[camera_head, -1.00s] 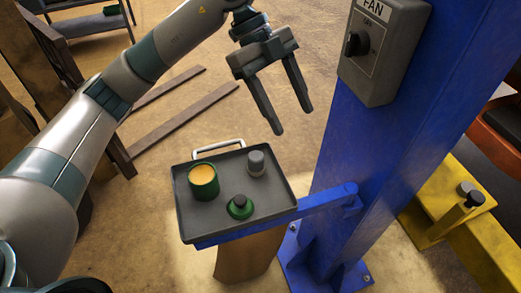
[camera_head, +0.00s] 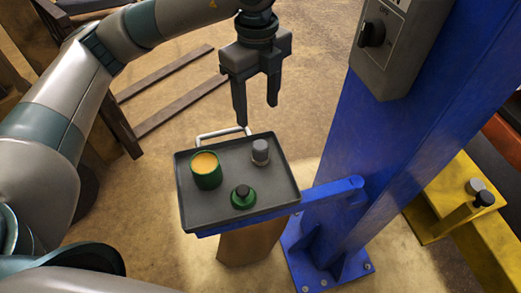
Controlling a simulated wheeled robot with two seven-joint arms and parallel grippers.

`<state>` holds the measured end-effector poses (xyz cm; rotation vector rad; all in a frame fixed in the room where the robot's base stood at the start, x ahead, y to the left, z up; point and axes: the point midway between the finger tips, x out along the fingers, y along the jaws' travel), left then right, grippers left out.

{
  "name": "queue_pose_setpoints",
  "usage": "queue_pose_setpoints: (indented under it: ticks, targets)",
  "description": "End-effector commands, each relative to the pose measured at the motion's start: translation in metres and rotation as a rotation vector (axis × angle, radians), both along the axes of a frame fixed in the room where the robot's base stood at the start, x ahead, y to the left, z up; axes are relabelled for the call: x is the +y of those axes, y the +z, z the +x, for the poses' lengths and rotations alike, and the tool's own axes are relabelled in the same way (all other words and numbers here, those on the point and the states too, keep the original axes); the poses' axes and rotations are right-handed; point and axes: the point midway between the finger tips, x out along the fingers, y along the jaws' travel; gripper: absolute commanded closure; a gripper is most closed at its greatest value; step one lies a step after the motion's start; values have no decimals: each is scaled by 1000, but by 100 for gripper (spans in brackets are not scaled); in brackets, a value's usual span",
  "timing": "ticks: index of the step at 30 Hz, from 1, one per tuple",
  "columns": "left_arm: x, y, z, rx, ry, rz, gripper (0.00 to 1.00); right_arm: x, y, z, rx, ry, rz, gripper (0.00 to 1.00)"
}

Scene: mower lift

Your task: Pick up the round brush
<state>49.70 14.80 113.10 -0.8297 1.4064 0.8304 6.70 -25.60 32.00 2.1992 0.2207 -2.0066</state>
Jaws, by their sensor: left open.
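The grey tray (camera_head: 222,212) holds three small items. A green tin with an orange top (camera_head: 206,170) stands at its left. A grey cylinder with a rounded top (camera_head: 261,151) stands at the back right. A low round green piece with a dark knob (camera_head: 243,196) sits near the front. Which of the last two is the round brush I cannot tell for sure. My left gripper (camera_head: 256,112) is open and empty, fingers pointing down, above the tray's back edge and apart from the items. My right gripper is not in view.
A blue post (camera_head: 365,150) with a grey switch box (camera_head: 388,48) rises right of the tray, joined to it by a blue arm (camera_head: 330,194). A white handle (camera_head: 222,133) is at the tray's back edge. A yellow beam (camera_head: 455,205) lies right. Brown slats (camera_head: 180,105) lie on the floor behind.

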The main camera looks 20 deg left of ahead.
Motion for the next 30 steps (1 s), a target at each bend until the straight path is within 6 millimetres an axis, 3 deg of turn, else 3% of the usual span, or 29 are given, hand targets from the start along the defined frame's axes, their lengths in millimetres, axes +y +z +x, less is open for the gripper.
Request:
queue_pose_setpoints:
  ticks: [18,30]
  targets:
    - [0,-97,0,3,1,1,43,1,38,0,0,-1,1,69]
    - [0,-104,0,0,-1,0,43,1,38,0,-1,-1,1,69]
